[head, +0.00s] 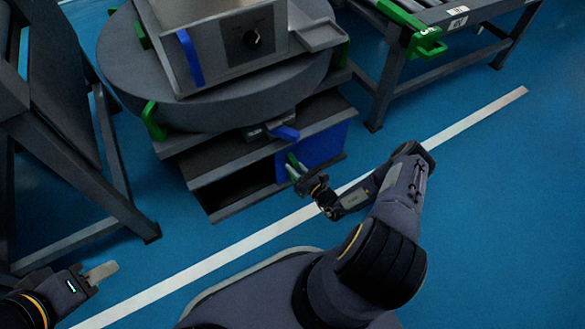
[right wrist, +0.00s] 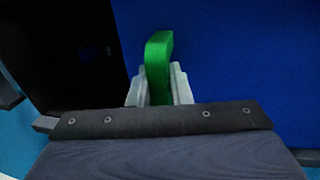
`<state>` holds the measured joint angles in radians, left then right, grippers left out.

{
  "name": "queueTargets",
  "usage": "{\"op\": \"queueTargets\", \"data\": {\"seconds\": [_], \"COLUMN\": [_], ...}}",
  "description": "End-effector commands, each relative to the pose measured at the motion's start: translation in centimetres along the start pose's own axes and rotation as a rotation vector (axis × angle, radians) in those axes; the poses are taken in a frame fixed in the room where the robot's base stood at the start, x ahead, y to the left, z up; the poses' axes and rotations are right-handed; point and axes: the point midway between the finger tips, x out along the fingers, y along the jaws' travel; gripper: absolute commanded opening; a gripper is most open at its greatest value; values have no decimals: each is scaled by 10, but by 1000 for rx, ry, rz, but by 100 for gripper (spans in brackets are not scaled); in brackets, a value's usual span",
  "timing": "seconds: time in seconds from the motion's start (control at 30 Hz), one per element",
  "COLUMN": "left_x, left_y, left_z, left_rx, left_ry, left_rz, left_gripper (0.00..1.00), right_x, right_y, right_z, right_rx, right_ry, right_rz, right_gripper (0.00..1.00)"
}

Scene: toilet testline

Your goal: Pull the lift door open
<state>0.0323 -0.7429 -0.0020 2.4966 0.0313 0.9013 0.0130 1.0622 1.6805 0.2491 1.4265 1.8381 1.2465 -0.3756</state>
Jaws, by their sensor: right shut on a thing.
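The lift door is a blue panel (head: 326,146) on the lower cabinet under the round table; it fills most of the right wrist view (right wrist: 235,60). A green handle (right wrist: 158,60) stands out from it near its left edge. My right gripper (head: 296,172) is at the handle, and in the right wrist view its two fingers (right wrist: 160,88) are closed around the handle. A dark space (right wrist: 75,50) shows left of the door's edge. My left gripper (head: 102,272) is at the lower left, away from the cabinet; its finger gap is not clear.
A grey frame (head: 75,150) stands at the left and a roller conveyor (head: 430,30) at the upper right. Blue floor (head: 480,200) with a white line is free at the right.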

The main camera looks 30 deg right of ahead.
Motion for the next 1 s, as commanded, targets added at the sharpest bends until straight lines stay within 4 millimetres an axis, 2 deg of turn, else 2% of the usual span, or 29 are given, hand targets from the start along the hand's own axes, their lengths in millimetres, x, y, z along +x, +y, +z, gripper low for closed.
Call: {"op": "queueTargets", "data": {"seconds": [0.33, 0.37, 0.5, 0.8, 1.0], "left_x": [0, 0, 0, -1, -11], "left_y": [0, 0, 0, 1, 5], "left_z": [0, 0, 0, -1, -6], "left_rx": [0, 0, 0, 0, 0], "left_ry": [0, 0, 0, 0, 0], "left_rz": [0, 0, 0, 0, 0], "left_gripper": [36, 36, 36, 36, 36], "right_x": [-1, 0, 0, -3, -31], "right_y": [-1, -1, 0, 0, 0], "right_z": [-1, -1, -1, 0, 2], "right_rx": [0, 0, 0, 0, 2], "right_ry": [4, 4, 3, 2, 4], "right_rz": [0, 0, 0, 0, -2], "right_gripper": [0, 20, 37, 37, 37]}}
